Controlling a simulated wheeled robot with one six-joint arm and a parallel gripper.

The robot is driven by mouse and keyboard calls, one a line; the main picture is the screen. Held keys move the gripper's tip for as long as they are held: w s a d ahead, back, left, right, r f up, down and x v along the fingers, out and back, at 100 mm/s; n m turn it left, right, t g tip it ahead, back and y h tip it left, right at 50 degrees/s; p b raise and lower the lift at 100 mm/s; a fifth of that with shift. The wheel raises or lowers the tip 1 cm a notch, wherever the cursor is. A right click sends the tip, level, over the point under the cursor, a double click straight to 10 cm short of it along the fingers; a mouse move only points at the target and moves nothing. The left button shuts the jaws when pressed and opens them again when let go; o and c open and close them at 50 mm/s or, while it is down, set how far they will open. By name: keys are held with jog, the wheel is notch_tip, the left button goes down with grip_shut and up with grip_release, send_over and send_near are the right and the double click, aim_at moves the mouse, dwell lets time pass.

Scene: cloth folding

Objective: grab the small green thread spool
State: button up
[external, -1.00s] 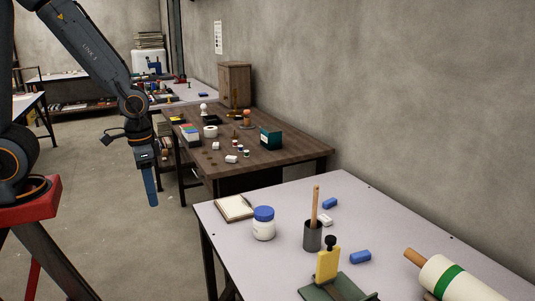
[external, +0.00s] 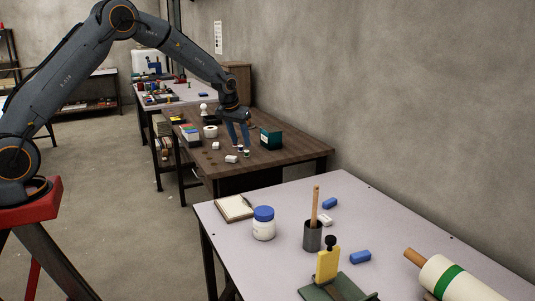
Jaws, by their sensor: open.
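My gripper (external: 240,146) is over the brown wooden table (external: 295,151), pointing down with its two blue fingers apart. Small thread spools stand at and between the fingertips. One small spool (external: 246,154) with a dark greenish band shows just below the right finger; it looks like the green one, but it is too small to be sure of its colour. Another spool (external: 236,146) shows beside the left finger and is partly hidden. I cannot tell whether the fingers touch either spool.
A dark green box (external: 271,138) stands close to the right of my gripper. White blocks (external: 231,159), a white roll (external: 210,132) and a stack of coloured items (external: 190,133) lie to the left. The grey table (external: 285,207) in front holds a jar (external: 264,226) and tools.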

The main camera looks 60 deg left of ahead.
send_near(243, 151)
jog(key=f, duration=0.1)
jog(key=shift+n+y, duration=0.3)
jog(key=shift+n, duration=0.1)
jog(key=shift+d+p+x, duration=0.15)
jog(key=shift+p+x, duration=0.45)
jog(key=shift+x, duration=1.3)
jog(key=shift+d+p+x, duration=0.15)
jog(key=shift+p+x, duration=0.45)
jog(key=shift+x, duration=1.3)
grip_shut()
